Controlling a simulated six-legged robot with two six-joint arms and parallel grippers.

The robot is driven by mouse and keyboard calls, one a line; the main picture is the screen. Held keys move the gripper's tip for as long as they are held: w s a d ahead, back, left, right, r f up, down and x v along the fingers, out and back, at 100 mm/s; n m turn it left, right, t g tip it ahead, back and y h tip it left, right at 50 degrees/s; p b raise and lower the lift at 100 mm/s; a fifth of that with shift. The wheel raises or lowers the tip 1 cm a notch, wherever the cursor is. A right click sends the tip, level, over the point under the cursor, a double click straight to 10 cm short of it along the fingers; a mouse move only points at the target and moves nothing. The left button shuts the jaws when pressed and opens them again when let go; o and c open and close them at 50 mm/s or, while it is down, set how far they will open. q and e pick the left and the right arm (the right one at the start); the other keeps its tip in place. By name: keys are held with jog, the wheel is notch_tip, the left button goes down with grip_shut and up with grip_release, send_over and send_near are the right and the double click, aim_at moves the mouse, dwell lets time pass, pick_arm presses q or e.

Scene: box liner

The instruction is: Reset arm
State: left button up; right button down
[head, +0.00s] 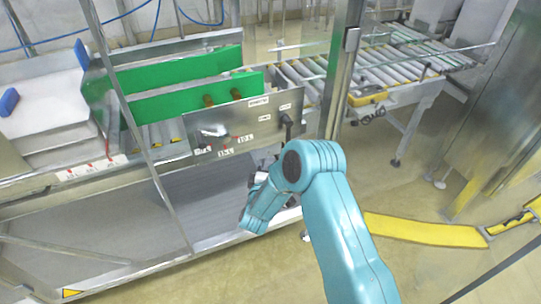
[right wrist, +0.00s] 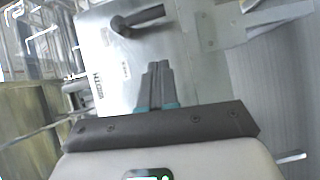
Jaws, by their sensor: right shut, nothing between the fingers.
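My right arm is teal and reaches in from the bottom of the head view, bent at the elbow. Its gripper (head: 259,181) is mostly hidden behind my own arm links, in front of and below a metal control panel (head: 240,117). In the right wrist view, the right gripper (right wrist: 157,72) has its dark fingers together with nothing between them. The panel (right wrist: 105,55) fills the space beyond the fingertips there, with a dark handle (right wrist: 138,20) above them. I cannot tell the exact gap between fingers and panel. My left gripper is not in view.
A roller conveyor (head: 400,62) runs at the back right. Green plates (head: 185,98) stand behind the panel. A metal post (head: 341,70) rises right of the panel. A slanted metal bar (head: 130,115) crosses the left side. A yellow floor strip (head: 420,228) lies at the right.

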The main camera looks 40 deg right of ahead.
jog(key=shift+v, duration=1)
jog(key=shift+f, duration=0.1)
